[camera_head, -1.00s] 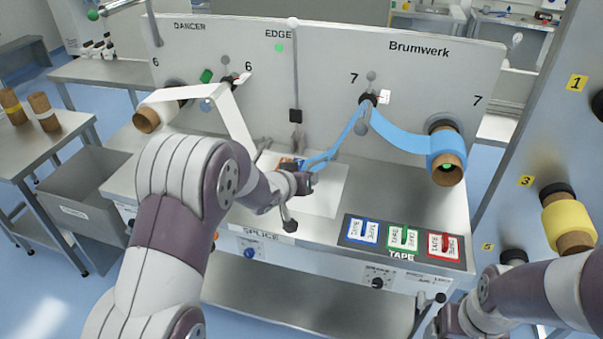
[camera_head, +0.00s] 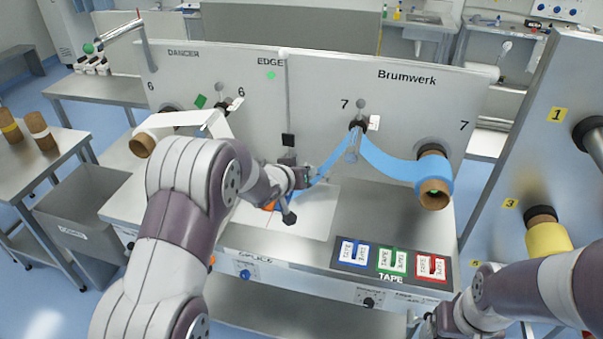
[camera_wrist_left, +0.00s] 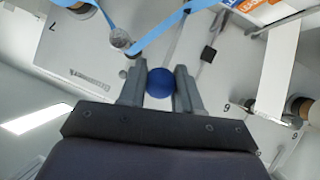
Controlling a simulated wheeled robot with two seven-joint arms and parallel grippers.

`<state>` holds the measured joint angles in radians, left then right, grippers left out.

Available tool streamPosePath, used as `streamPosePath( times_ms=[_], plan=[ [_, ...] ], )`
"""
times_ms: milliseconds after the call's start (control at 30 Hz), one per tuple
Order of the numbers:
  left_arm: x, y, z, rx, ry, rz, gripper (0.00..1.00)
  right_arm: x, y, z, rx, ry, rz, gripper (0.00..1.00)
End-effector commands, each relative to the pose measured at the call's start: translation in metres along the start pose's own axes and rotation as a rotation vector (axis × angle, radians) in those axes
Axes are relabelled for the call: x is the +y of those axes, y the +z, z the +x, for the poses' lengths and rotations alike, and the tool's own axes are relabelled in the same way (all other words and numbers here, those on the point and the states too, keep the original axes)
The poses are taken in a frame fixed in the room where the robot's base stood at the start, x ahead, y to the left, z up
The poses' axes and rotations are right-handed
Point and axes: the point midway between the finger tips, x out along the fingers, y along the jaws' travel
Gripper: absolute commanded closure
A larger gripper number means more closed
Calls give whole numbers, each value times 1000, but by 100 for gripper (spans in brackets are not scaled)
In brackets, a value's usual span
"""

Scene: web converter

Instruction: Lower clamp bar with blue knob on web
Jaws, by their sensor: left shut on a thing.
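My left gripper (camera_head: 306,176) is in front of the machine panel, above the splice table (camera_head: 345,225). In the left wrist view its fingers (camera_wrist_left: 160,88) are shut on the blue knob (camera_wrist_left: 161,82). In the head view my gripper hides the knob, and the clamp bar cannot be made out. The blue web (camera_head: 385,165) runs from its roll at the right over a roller and down behind my left gripper. The white web (camera_head: 185,119) is at the left. My right gripper (camera_head: 436,324) is low at the bottom right, partly visible; its jaws are unclear.
A tape holder (camera_head: 391,279) with blue, green and red tapes sits at the table's front right. A black block (camera_head: 288,140) hangs on a rod above my left gripper. A grey bin (camera_head: 85,210) stands at the left. A yellow roll (camera_head: 547,240) is at the right.

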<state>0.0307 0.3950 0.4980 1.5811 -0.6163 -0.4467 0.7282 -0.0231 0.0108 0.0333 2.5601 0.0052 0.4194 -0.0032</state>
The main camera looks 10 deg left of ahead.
Motion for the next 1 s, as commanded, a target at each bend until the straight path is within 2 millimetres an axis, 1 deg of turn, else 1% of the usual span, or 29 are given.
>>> streamPosePath(
  times_ms=[33, 67, 100, 333, 433, 467, 567, 700, 800, 900, 1000],
  plan=[
    [1, -2, 0, 5, 2, 1, 57, 0, 0, 0, 0, 0, 0, 20],
    [0, -2, 0, 4, 1, 1, 47, 0, 0, 0, 0, 0, 0, 20],
    [0, -2, 0, 4, 1, 1, 43, 0, 0, 0, 0, 0, 0, 20],
    [0, -1, 0, 1, 0, 0, 43, 0, 0, 0, 0, 0, 0, 20],
    [0, 0, -6, 1, 0, 0, 43, 0, 0, 3, 0, 0, 0, 20],
    [0, 0, -11, 3, 0, 1, 43, 0, 0, 4, 0, 0, 0, 20],
    [-1, 1, -34, 4, -1, 2, 43, 0, 1, 11, 0, 0, 0, 20],
    [0, 0, -74, 5, -1, 1, 43, 0, 2, 15, 0, 0, 0, 20],
    [0, -1, -99, 5, -1, 1, 43, 0, 2, 15, 0, 0, 0, 20],
    [0, -1, -116, 3, 0, 1, 43, 0, 2, 14, 0, 0, 0, 20],
    [0, -1, -124, 2, 0, 0, 43, 0, 2, 14, 0, 0, 0, 20]
  ],
)
